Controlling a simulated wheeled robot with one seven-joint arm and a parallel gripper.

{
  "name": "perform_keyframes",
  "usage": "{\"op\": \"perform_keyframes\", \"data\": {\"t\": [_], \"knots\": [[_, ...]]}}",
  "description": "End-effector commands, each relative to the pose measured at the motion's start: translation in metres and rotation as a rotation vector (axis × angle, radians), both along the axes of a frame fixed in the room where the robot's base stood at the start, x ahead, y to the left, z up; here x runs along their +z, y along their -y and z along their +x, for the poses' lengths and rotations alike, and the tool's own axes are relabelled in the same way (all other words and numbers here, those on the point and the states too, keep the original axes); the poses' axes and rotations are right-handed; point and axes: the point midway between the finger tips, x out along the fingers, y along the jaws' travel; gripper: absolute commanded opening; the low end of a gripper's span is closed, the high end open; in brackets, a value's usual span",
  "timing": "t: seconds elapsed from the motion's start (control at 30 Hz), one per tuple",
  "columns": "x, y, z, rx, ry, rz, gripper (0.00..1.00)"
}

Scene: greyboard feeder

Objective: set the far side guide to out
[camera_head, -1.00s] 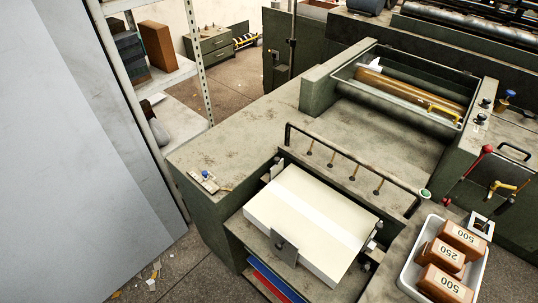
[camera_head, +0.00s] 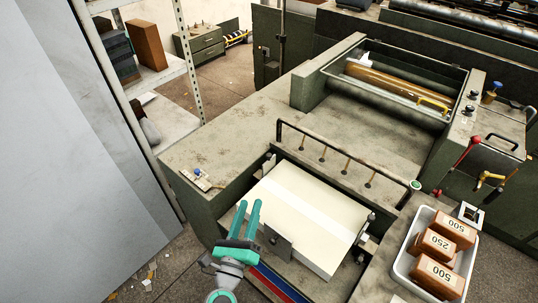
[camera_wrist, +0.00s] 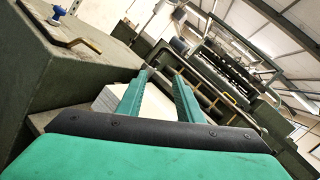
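My gripper (camera_head: 249,202) is in the head view, at the front left of the feeder, with its two teal fingers apart. In the wrist view the fingers (camera_wrist: 160,76) point toward the paper stack (camera_wrist: 155,106), with nothing seen between them. The cream paper stack (camera_head: 305,205) lies in the feeder, with a grey plate (camera_head: 273,240) at its front. A small metal guide bracket (camera_head: 269,163) stands at the stack's back left corner, and another (camera_head: 366,232) at its right side. I cannot tell which is the far side guide or how it is set.
A blue knob (camera_head: 197,173) and brass lever sit on the left deck; the knob also shows in the wrist view (camera_wrist: 57,12). A black rail (camera_head: 335,150) runs behind the stack. A white tray (camera_head: 402,266) of brown blocks stands right. A tall grey panel (camera_head: 75,170) borders the left.

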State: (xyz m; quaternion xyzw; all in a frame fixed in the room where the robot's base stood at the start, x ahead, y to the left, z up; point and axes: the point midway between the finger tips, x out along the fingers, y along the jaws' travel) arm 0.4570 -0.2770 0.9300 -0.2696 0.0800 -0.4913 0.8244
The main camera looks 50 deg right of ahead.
Motion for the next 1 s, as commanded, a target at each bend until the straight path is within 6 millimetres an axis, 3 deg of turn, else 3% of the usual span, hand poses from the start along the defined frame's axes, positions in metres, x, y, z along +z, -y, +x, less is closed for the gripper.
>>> {"op": "perform_keyframes", "data": {"t": [0.1, 0.3, 0.67, 1.0], "knots": [[0.007, 0.039, 0.021, -0.019, 0.171, 0.142, 0.33], [0.011, 0.078, 0.043, -0.022, 0.352, 0.31, 0.33], [0.012, 0.104, 0.059, -0.019, 0.425, 0.384, 0.33], [0.013, 0.155, 0.085, -0.018, 0.423, 0.381, 0.33]]}}
